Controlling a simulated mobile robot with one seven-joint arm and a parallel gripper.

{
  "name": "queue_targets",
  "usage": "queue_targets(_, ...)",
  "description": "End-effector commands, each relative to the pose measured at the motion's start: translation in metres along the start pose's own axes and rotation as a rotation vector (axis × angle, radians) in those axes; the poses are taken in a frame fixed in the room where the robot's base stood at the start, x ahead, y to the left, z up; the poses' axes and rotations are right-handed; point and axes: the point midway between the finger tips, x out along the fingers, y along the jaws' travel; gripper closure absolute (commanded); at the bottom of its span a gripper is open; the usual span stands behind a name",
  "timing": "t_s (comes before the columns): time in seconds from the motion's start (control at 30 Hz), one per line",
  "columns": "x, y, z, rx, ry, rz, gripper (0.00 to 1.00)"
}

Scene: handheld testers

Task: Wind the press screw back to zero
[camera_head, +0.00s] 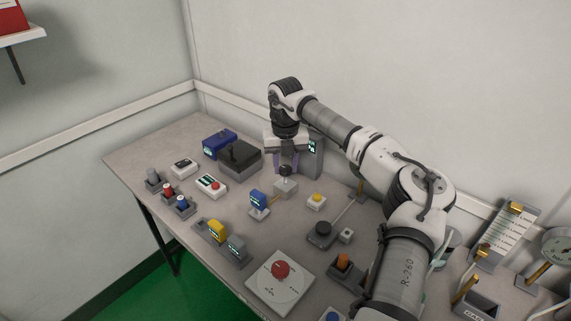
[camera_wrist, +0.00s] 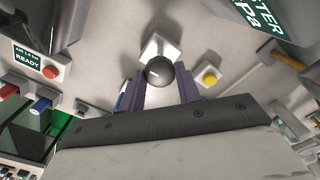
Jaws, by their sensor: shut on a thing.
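A black round knob (camera_head: 285,171) with a pale mark on top stands on a small light-grey block (camera_head: 285,187) near the back of the bench. It looks like the press screw's knob, though no label on it can be read. My gripper (camera_head: 286,166) points down over it. In the wrist view, the purple fingers of my gripper (camera_wrist: 165,88) are closed on either side of the knob (camera_wrist: 160,70), and the block (camera_wrist: 160,46) shows beyond it. A grey meter (camera_head: 313,155) with a green display stands just behind; its display (camera_wrist: 251,13) is cut off in the wrist view.
A dark box (camera_head: 240,156) and a blue device (camera_head: 219,143) stand left of my gripper. A red-knob plate (camera_head: 265,293) lies nearer the front edge. The wall is close behind.

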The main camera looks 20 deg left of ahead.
Motion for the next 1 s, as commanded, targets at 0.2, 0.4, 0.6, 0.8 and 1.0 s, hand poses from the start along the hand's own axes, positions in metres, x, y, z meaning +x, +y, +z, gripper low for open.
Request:
queue_targets(0.2,-0.0010,-0.0006,0.0007,-0.202,-0.003,-0.002,0.90)
queue_targets(0.4,-0.0013,-0.0005,0.0009,-0.392,-0.004,-0.002,0.90)
queue_targets(0.6,-0.0011,-0.0004,0.0008,-0.582,-0.003,-0.001,0.90)
queue_targets(0.8,-0.0014,-0.0003,0.0009,-0.773,-0.004,-0.002,0.90)
queue_targets(1.0,-0.0012,-0.0003,0.0008,-0.963,-0.003,-0.002,0.90)
